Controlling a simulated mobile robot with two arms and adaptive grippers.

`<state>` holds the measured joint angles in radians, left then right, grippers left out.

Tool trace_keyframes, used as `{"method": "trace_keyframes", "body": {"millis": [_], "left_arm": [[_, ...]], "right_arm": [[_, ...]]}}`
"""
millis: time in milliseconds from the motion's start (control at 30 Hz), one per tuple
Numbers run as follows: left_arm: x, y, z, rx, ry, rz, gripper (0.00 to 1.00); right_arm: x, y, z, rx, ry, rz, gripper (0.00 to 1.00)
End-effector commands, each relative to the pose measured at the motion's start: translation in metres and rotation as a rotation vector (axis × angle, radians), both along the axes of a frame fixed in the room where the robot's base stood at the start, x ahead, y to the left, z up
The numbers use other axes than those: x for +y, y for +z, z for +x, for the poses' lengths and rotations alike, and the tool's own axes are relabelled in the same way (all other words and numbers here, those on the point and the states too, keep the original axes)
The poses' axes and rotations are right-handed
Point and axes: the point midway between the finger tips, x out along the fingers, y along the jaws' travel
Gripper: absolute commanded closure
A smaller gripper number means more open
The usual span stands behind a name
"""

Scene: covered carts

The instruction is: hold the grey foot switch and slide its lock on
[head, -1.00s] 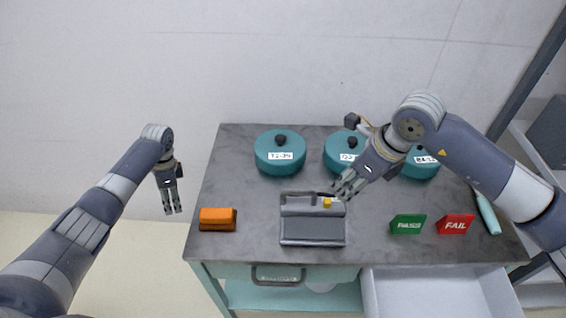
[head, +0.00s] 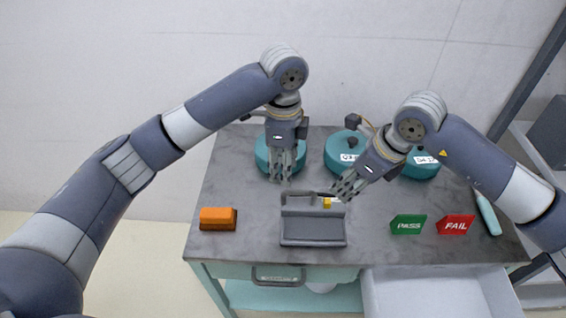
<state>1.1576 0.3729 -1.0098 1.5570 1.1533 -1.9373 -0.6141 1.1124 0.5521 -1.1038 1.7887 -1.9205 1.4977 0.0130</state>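The grey foot switch (head: 313,229) lies at the front middle of the cart top, with a raised bar along its back. A small yellow piece (head: 327,203) shows at its back right. My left gripper (head: 281,179) points down behind the switch's back left, in front of a teal pot. Its fingers are apart with nothing between them. My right gripper (head: 341,194) is at the switch's back right corner, close beside the yellow piece. I cannot tell whether it touches the switch or how far its fingers are apart.
Several teal lidded pots (head: 341,165) stand along the back, partly hidden by my arms. An orange block (head: 217,219) lies left of the switch. A green PASS sign (head: 408,225), a red FAIL sign (head: 455,225) and a teal-handled tool (head: 487,214) are right. An open drawer (head: 430,295) juts out in front.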

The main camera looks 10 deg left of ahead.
Motion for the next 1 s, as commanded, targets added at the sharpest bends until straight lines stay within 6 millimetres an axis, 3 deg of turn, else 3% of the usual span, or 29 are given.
{"method": "trace_keyframes", "body": {"millis": [600, 1000], "left_arm": [[-0.001, -0.093, -0.001, 0.002, -0.001, 0.001, 0.61], [-0.001, -0.106, 0.0, -0.001, -0.002, 0.0, 0.61]], "right_arm": [[0.0, 0.0, 0.0, 0.0, 0.0, 0.0, 0.67], [0.0, 0.0, 0.0, 0.0, 0.0, 0.0, 0.67]]}}
